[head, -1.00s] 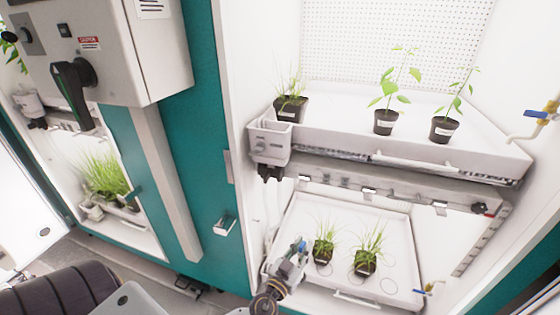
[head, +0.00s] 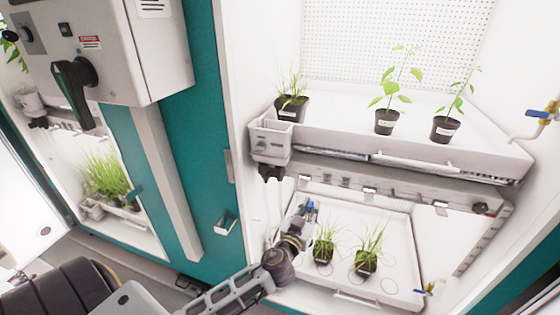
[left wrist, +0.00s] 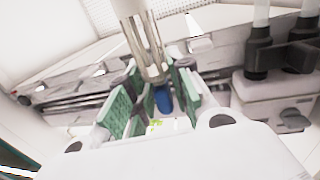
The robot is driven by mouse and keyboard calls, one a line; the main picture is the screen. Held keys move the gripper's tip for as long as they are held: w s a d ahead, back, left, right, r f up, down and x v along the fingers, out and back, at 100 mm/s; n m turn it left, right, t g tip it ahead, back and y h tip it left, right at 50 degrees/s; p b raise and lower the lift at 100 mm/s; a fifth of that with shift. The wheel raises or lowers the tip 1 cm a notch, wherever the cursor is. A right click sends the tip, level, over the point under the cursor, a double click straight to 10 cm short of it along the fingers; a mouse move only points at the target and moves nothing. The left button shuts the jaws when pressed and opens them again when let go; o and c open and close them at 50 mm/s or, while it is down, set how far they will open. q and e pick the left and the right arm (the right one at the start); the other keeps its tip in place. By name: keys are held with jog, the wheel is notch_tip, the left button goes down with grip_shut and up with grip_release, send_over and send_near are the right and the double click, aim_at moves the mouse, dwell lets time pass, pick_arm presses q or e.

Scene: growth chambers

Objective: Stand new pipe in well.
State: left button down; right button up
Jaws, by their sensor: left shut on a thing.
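My left gripper (head: 309,210) is raised in front of the lower chamber opening, below and right of the white well box (head: 270,139) at the left end of the upper tray. In the left wrist view, its green-padded fingers (left wrist: 152,103) are closed around a slim pale pipe (left wrist: 141,38), which stretches away toward the top of the picture. A blue part (left wrist: 164,99) shows between the fingers. The pipe is hard to make out in the head view. The well's inside is mostly hidden. My right gripper is not in view.
The upper tray (head: 335,140) holds several potted plants. The lower tray (head: 400,240) holds two grass pots (head: 367,262), close to my left arm. Black fittings (head: 270,172) hang under the well. A tap (head: 540,114) is at the right wall.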

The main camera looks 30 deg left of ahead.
pick_arm(q)
jog(key=w+r, duration=0.3)
jog(key=r, duration=0.9)
jog(key=w+r, duration=0.3)
jog(key=r, duration=1)
jog(key=w+r, duration=0.3)
jog(key=r, duration=0.9)
jog(key=s+a+r+n+y, duration=0.1)
jog(key=s+a+r+y, duration=0.15)
jog(key=r, duration=1.75)
jog(key=a+r+n+g+y, duration=0.1)
jog(key=a+r+n+y, duration=0.15)
jog(key=a, duration=0.25)
jog(key=a+f+n+g+y, duration=0.3)
jog(key=a+f+g+y, duration=0.1)
jog(key=f, duration=0.3)
jog(key=w+a+f+n+g+y, duration=0.1)
jog(key=a+f+n+g+y, duration=0.2)
jog(key=f, duration=0.5)
jog(key=shift+w+a+f+n+g+y, duration=0.25)
jog(key=shift+a+n+g+y, duration=0.15)
jog(key=shift+a+n+y, duration=0.45)
jog(key=shift+a+f, duration=0.1)
jog(key=shift+a, duration=0.15)
